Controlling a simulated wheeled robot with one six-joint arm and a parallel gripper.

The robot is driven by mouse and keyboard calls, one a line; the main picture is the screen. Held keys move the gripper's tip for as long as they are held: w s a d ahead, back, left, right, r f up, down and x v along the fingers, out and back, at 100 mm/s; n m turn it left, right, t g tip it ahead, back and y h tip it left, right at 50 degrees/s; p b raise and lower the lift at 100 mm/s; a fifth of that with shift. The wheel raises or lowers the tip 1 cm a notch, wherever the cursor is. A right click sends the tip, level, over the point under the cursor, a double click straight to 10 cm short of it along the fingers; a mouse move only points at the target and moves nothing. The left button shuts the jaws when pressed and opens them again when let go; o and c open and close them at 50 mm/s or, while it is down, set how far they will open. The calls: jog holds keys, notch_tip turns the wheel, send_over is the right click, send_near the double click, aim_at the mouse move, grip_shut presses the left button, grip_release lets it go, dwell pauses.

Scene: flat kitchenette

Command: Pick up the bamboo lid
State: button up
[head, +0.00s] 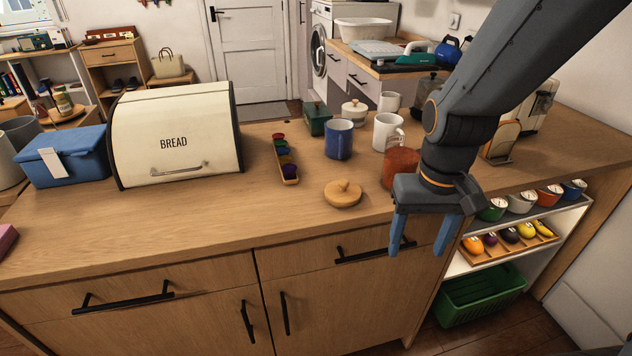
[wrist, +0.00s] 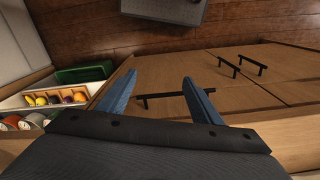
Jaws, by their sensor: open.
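The bamboo lid (head: 343,193) is a round, light wooden disc with a small knob on top. It lies flat on the wooden counter near the front edge in the head view. My gripper (head: 418,250) is open and empty, with its blue fingers pointing down in front of the counter's front edge, to the right of the lid and apart from it. In the wrist view my gripper (wrist: 165,90) shows its two spread fingers with drawer fronts and floor beyond. The lid does not show in the wrist view.
A terracotta pot (head: 400,168) stands close behind my gripper. A blue mug (head: 339,139) and a white mug (head: 386,131) stand behind the lid. A wooden tray of small coloured cups (head: 288,180) and a bread box (head: 176,135) are to the left.

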aim_at(344, 182)
jog(key=o, duration=0.5)
jog(key=shift+n+t, duration=0.3)
jog(key=w+a+r+p, duration=0.1)
jog(key=w+a+r, duration=0.1)
jog(key=w, duration=0.1)
jog(key=w+a+r+p, duration=0.2)
jog(key=w+a+r, duration=0.1)
jog(key=w+a+r+p, duration=0.1)
jog(key=w+a+r, duration=0.1)
jog(key=w+r, duration=0.1)
jog(key=shift+w+a+r, duration=0.25)
jog(key=shift+w+a, duration=0.1)
jog(key=shift+w, duration=0.05)
jog(key=shift+o, duration=0.2)
jog(key=w+a, duration=0.1)
jog(key=w+a+p, duration=0.1)
jog(key=a, duration=0.1)
jog(key=w+a+p, duration=0.1)
jog(key=a, duration=0.1)
jog(key=shift+w+a+r, duration=0.1)
jog(key=shift+a+r, duration=0.05)
jog(key=shift+r, duration=0.2)
jog(key=shift+w+f+p, duration=0.2)
jog(key=shift+f+p, duration=0.3)
jog(key=shift+f, duration=0.9)
jog(key=shift+w+f+p, duration=0.15)
jog(key=shift+f+p, duration=0.3)
jog(key=shift+f, duration=0.95)
